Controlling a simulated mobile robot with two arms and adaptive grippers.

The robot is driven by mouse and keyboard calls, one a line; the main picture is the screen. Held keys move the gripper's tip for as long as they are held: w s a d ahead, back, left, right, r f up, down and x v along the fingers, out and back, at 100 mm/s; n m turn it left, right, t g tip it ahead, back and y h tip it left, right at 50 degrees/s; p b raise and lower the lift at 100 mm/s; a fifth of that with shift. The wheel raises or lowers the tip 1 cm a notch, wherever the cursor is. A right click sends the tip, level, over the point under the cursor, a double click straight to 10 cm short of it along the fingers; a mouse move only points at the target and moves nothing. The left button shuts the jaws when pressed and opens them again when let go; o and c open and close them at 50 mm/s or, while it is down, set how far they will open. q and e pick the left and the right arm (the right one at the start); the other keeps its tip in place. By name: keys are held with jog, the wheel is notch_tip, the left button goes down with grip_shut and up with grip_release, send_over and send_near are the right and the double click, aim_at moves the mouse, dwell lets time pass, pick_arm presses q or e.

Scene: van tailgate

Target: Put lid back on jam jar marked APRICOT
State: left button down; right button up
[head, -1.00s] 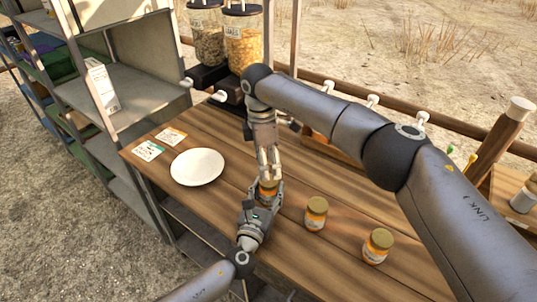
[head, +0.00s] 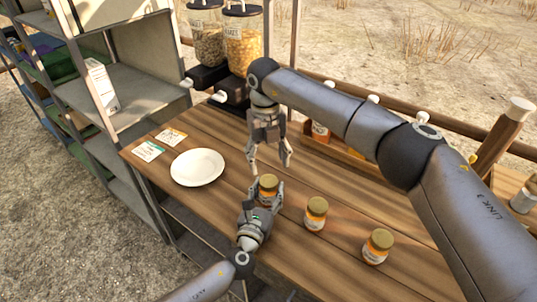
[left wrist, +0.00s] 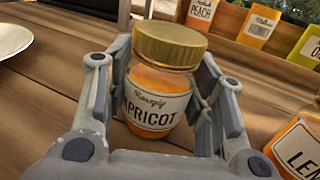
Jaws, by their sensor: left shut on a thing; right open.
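The jam jar marked APRICOT (left wrist: 152,100) stands upright on the table between the fingers of my left gripper (left wrist: 165,95), which is shut on it. Its gold lid (left wrist: 170,45) sits on top and looks level. In the head view the jar (head: 268,190) shows just beyond my left gripper (head: 266,196). My right gripper (head: 270,166) is open and empty, above and a little behind the jar, apart from the lid.
Two more lidded jars, one nearer (head: 316,214) and one farther right (head: 377,246), stand on the wooden table. A white plate (head: 197,167) and two cards (head: 148,151) lie to the left. Cereal dispensers (head: 243,38) stand behind. A grey shelf (head: 120,100) is at left.

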aim_at(269, 180)
jog(key=n, duration=0.6)
jog(key=shift+r+n, duration=0.3)
jog(key=shift+n, duration=0.1)
jog(key=n, duration=0.5)
jog(key=shift+r, duration=0.25)
jog(key=shift+f, duration=4.05)
jog(key=c, duration=1.1)
jog(key=o, duration=1.2)
jog(key=shift+r, duration=0.15)
